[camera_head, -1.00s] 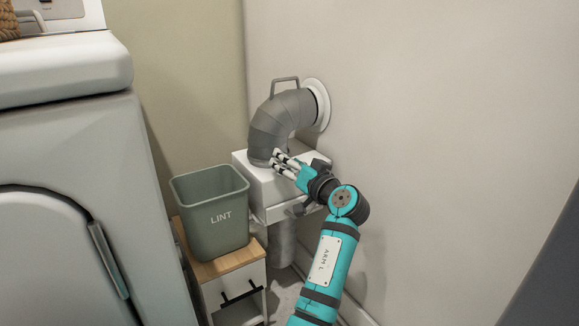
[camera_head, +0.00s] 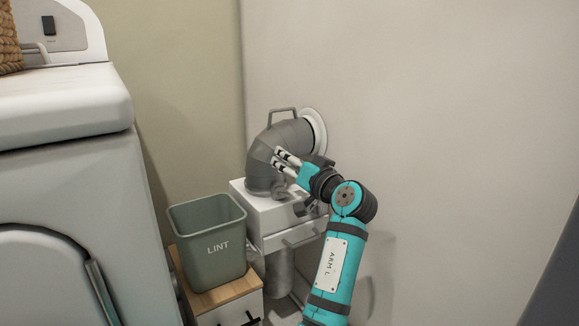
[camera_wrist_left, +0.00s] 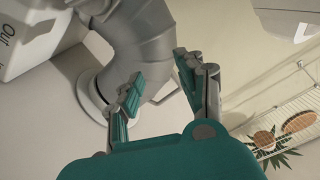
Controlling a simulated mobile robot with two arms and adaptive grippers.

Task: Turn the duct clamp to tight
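The grey duct elbow (camera_head: 265,160) rises from a white box and bends into a round white wall flange (camera_head: 318,128). A small grey part (camera_head: 282,190) sits at the foot of the duct and may be the clamp; its setting cannot be read. My left gripper (camera_head: 279,157) is in front of the duct's bend, above that part. In the left wrist view, the left gripper (camera_wrist_left: 155,85) is open with nothing between its fingers, and the duct (camera_wrist_left: 140,40) passes behind them. I cannot tell whether a finger touches the duct. My right gripper is not in view.
The white box (camera_head: 270,215) under the duct has a front handle. A green LINT bin (camera_head: 208,245) stands on a small wooden-topped cabinet (camera_head: 222,294) to its left. A white appliance (camera_head: 70,180) fills the left side. The bare wall (camera_head: 430,130) is close on the right.

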